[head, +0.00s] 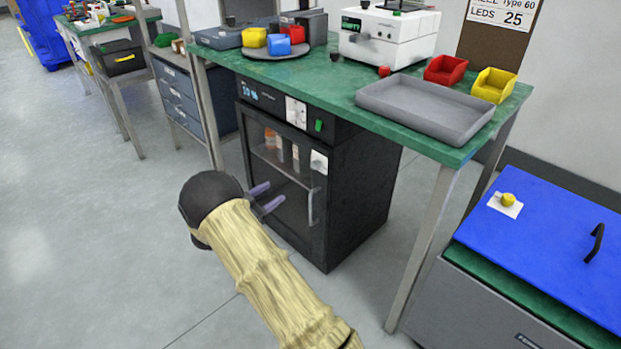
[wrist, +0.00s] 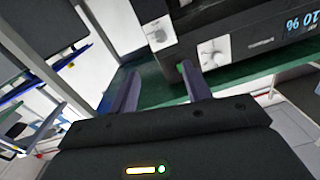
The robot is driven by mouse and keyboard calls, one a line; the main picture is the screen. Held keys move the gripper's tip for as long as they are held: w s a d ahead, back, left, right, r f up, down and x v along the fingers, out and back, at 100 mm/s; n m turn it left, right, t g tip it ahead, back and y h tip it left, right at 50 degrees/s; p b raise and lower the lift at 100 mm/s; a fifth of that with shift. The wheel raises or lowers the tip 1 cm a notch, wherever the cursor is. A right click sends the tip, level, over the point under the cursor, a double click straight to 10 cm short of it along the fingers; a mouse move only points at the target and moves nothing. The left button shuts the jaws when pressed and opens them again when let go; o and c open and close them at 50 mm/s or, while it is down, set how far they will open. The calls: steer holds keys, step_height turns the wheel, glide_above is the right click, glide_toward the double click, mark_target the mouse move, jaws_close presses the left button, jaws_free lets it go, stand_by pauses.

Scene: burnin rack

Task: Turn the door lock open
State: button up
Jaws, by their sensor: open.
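The door lock (head: 319,161) is a small knob on a white plate at the upper right of the black cabinet's glass door (head: 282,170). In the wrist view, which is turned roughly upside down, the lock (wrist: 157,33) lies at the top, beyond my fingertips. My gripper (head: 266,198) is open, its two purple fingers apart with nothing between them. In the head view it appears in front of the door, left of and below the lock. In the wrist view my gripper (wrist: 157,72) is apart from the lock. The vertical door handle (head: 312,206) is below the lock.
A control panel above the door has a white dial plate (head: 296,112) and a green button (head: 319,126). The green bench (head: 345,88) overhangs the cabinet, with a leg (head: 425,245) at right. A blue-lidded chest (head: 550,235) stands right. Floor at left is clear.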

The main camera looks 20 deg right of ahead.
mark_target(314, 166)
steer(key=shift+d+r, duration=0.1)
steer(key=b+x, duration=0.4)
steer(key=x, duration=1.3)
steer(key=shift+w+d+r+b, duration=0.1)
steer(key=shift+d+b, duration=0.05)
steer(key=shift+b, duration=0.2)
steer(key=c, duration=1)
